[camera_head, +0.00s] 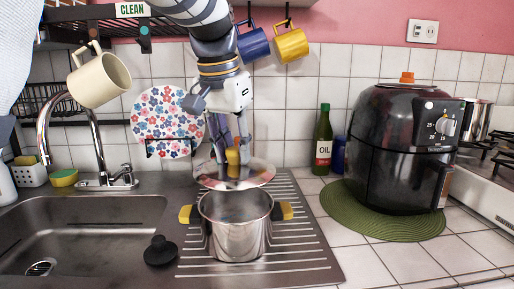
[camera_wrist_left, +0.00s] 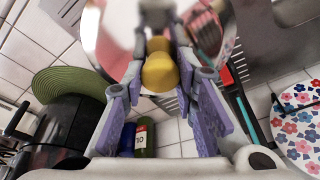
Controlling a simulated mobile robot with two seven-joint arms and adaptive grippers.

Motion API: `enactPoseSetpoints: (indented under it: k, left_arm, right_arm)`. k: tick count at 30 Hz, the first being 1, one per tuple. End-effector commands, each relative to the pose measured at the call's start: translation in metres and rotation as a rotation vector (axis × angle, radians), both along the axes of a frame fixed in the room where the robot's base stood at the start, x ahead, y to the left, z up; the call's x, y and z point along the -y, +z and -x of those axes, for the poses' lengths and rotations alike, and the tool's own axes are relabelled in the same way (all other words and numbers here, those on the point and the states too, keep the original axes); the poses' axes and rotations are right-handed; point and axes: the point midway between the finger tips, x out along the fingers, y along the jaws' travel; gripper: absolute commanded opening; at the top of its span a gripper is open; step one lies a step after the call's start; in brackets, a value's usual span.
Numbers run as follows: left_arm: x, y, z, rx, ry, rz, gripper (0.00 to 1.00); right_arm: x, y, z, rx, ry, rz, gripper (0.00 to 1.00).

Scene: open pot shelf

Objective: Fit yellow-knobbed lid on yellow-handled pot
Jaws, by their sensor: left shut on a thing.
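The pot (camera_head: 237,238) is shiny steel with yellow side handles and stands upright and open on the ribbed drainboard beside the sink. My left gripper (camera_head: 233,150) comes down from above and is shut on the knob. It holds the lid roughly level, apart from the pot, above and behind its opening in the head view. In the left wrist view the knob (camera_wrist_left: 160,72) sits between the fingers, with the lid (camera_wrist_left: 112,38) beyond it. My right gripper is not in view.
A black air fryer (camera_head: 400,150) stands on a green mat (camera_head: 345,222) at the right. An oil bottle (camera_head: 323,140) is beside it. Mugs (camera_head: 252,44) hang above. A flowered plate (camera_head: 165,120) and faucet (camera_head: 97,150) are left. A black stopper (camera_head: 160,251) lies near the pot.

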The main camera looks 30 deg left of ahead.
Motion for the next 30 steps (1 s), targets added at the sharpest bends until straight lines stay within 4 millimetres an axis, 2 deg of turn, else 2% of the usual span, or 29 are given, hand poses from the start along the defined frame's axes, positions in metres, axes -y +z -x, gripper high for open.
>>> enactPoseSetpoints:
  k: [16, 21, 30]
  left_arm:
    - [0.0, -0.052, 0.0, 0.0, 0.001, 0.0, 0.0]
    - [0.0, -0.06, 0.0, 0.0, 0.001, -0.001, 0.0]
    - [-0.001, -0.061, 0.0, 0.0, 0.001, -0.001, 0.0]
  right_arm:
    - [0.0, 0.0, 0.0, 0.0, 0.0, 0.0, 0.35]
    - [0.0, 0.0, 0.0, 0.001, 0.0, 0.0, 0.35]
    - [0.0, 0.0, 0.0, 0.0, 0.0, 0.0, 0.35]
